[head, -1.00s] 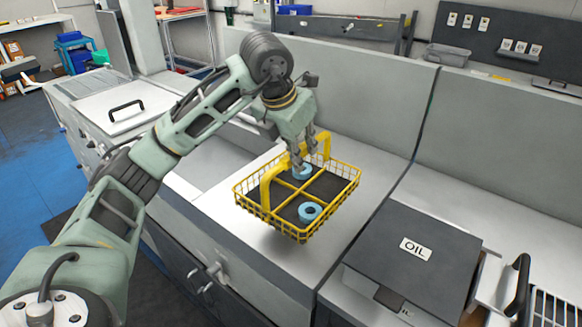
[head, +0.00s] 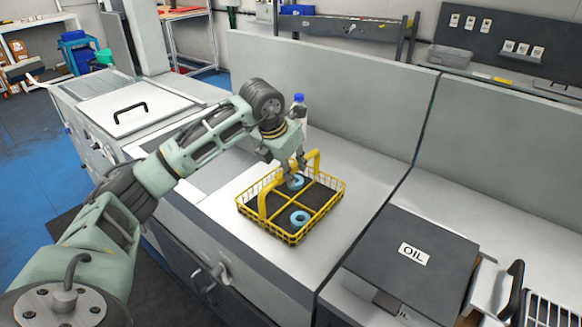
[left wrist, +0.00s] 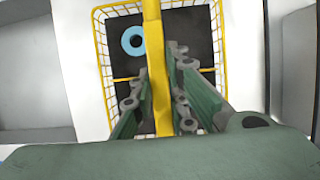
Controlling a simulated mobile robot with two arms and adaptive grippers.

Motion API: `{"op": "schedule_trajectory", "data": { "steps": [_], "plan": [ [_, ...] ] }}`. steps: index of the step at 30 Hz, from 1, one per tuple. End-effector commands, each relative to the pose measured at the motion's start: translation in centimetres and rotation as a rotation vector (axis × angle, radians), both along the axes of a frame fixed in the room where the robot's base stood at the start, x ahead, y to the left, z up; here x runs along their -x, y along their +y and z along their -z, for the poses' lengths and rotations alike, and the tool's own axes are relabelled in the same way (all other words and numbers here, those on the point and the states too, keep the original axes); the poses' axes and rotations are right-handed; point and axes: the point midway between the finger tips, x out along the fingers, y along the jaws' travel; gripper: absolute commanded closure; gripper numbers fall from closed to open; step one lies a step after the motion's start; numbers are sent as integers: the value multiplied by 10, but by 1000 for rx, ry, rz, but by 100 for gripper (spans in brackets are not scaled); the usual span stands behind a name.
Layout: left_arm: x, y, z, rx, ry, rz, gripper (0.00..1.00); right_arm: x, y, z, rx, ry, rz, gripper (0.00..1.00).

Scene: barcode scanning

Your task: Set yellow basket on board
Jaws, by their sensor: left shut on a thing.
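The yellow wire basket (head: 323,220) has a dark floor split by yellow bars. It holds a light blue ring (head: 300,218) in front and another (head: 296,182) behind, partly hidden by the fingers. My left gripper (head: 296,170) is shut on the basket's yellow handle. In the left wrist view the handle (left wrist: 153,45) runs between the fingers, with one blue ring (left wrist: 133,40) beside it. The basket is level, at or just above the pale counter; I cannot tell whether it touches. I cannot tell which surface is the board. My right gripper is out of view.
A dark box marked OIL (head: 412,252) stands at the right. A grey back wall (head: 345,105) rises behind the counter. The counter (head: 345,175) right of the basket is clear.

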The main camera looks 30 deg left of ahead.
Motion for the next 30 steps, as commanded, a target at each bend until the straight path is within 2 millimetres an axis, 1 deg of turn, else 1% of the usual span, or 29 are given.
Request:
{"op": "schedule_trajectory", "data": {
  "steps": [2,6,7,13,21,24,25,29,30],
  "plan": [
    [-1,0,-3,1,-6,0,100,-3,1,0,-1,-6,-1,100],
    [-1,0,1,0,-5,0,100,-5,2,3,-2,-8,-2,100],
    [0,0,2,0,-1,0,84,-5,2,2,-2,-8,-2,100],
    [0,0,2,0,0,0,67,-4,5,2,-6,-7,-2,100],
    [0,0,2,0,0,0,67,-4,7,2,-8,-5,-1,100],
    [0,0,-3,0,-1,0,67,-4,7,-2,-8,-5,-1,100],
    [1,0,-4,-1,-2,0,67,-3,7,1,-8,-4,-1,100],
    [8,1,-23,0,-5,0,67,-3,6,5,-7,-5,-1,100],
    [11,1,-31,-1,-7,-1,67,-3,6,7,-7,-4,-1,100]
  ]
}}
